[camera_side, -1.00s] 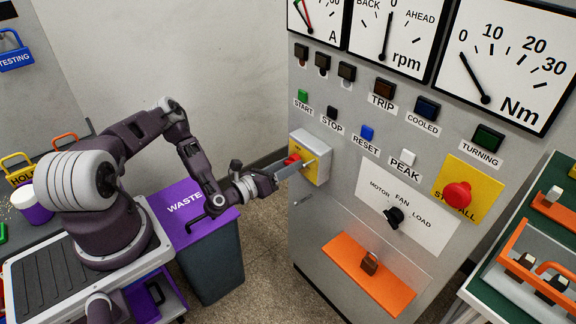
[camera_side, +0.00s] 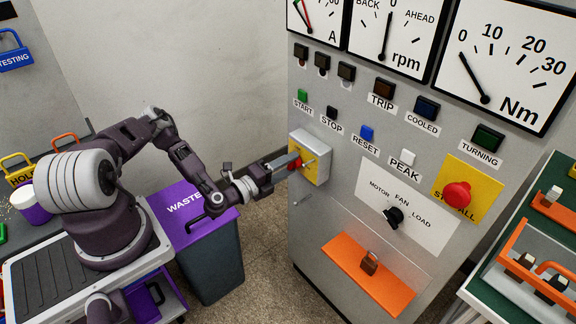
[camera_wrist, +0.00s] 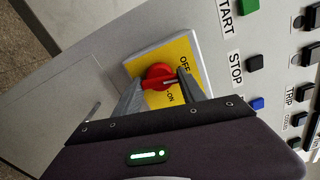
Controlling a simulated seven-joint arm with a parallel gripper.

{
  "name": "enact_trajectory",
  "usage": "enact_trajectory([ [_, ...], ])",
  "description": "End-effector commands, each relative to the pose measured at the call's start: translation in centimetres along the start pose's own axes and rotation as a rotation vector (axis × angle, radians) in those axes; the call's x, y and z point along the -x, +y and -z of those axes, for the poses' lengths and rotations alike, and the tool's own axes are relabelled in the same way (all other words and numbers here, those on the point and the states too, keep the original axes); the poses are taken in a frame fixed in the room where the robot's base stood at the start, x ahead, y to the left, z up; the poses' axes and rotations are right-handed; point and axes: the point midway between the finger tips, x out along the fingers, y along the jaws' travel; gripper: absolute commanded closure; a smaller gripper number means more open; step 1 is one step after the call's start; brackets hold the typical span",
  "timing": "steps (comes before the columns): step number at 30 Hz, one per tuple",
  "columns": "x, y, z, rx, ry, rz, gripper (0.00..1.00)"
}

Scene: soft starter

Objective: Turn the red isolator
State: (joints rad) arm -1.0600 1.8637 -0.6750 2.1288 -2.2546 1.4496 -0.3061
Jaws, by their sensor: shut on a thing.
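The red isolator (camera_wrist: 158,75) is a round red rotary handle on a yellow plate (camera_wrist: 183,46) marked OFF and ON. In the wrist view its handle lies roughly across the picture, with its white-marked end to the right. In the side view the isolator (camera_side: 295,164) is partly covered by the gripper, on a grey box (camera_side: 318,140) on the cabinet's left part. My gripper (camera_wrist: 158,84) has its two fingers on either side of the handle and is shut on it. The exact finger contact is partly hidden in the side view (camera_side: 293,163).
The grey cabinet (camera_side: 335,215) carries START, STOP, RESET and other buttons right of the isolator, and a red STOP ALL knob (camera_side: 457,194). A purple-lidded WASTE bin (camera_side: 213,262) stands below my arm.

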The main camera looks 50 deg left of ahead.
Motion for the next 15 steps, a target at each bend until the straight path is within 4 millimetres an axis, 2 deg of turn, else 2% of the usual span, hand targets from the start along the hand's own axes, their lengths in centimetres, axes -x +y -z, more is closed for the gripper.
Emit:
enact_trajectory([
  [6, 0.06, 0.03, -0.03, 0.121, -0.001, -0.001, 0.93],
  [15, 0.07, 0.04, -0.01, 0.204, -0.001, -0.002, 0.93],
])
